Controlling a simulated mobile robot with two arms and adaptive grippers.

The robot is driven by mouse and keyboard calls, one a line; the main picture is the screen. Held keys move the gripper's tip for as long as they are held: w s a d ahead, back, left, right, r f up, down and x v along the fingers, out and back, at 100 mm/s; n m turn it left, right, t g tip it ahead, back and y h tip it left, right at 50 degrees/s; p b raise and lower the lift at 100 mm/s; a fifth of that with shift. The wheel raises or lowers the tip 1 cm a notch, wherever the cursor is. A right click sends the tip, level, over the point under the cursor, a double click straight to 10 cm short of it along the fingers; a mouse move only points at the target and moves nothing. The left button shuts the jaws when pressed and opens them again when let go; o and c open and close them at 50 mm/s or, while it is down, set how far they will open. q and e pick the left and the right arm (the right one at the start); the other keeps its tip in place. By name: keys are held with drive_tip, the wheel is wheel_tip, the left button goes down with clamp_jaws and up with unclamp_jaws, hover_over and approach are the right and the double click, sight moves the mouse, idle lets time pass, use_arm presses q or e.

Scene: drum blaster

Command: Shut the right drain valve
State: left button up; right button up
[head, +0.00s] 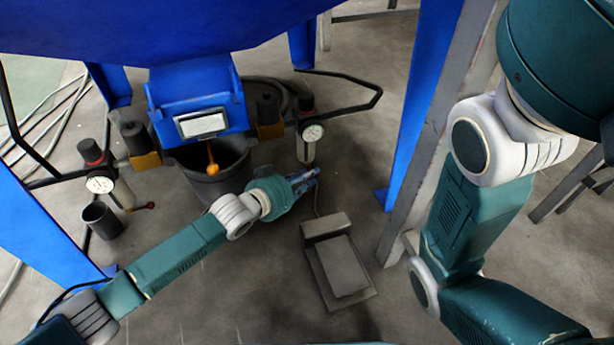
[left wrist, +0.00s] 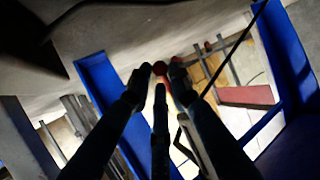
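The right drain valve assembly, with a round white gauge (head: 312,132), hangs under the blue machine, right of the black bucket. My left gripper (head: 318,177) is just below this gauge, with its fingers apart. In the left wrist view, the dark fingertips (left wrist: 160,75) stand on both sides of a small red ball knob (left wrist: 160,67). Whether they touch it is unclear. In the head view the gripper largely hides the lever. My right arm shows at the right, but its gripper is out of frame.
A similar left gauge (head: 100,184) has a lever with a red knob (head: 145,206). The black bucket (head: 208,170) stands under the blue chute, near my left wrist. A grey foot pedal (head: 340,266) lies on the floor. Blue legs (head: 420,95) and dark bent bars flank the area.

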use_arm(q)
clamp_jaws()
drive_tip(key=shift+w+t, duration=0.1)
drive_tip(key=shift+t, duration=0.2)
drive_tip(key=shift+w+d+r+n+t+h+b, duration=0.1)
drive_tip(key=shift+d+n+t+h+b, duration=0.15)
drive_tip(key=shift+n+t+h+b, duration=0.35)
drive_tip(key=shift+w+d+r+n+t+h+b, duration=0.15)
drive_tip(key=shift+d+n+t+h+b, duration=0.2)
drive_tip(key=shift+t+h, duration=0.45)
drive_tip(key=shift+w+d+f+n+t+h+b, duration=0.15)
drive_tip(key=shift+n+t+h+b, duration=0.45)
drive_tip(key=shift+h, duration=0.3)
drive_tip(key=shift+r, duration=0.1)
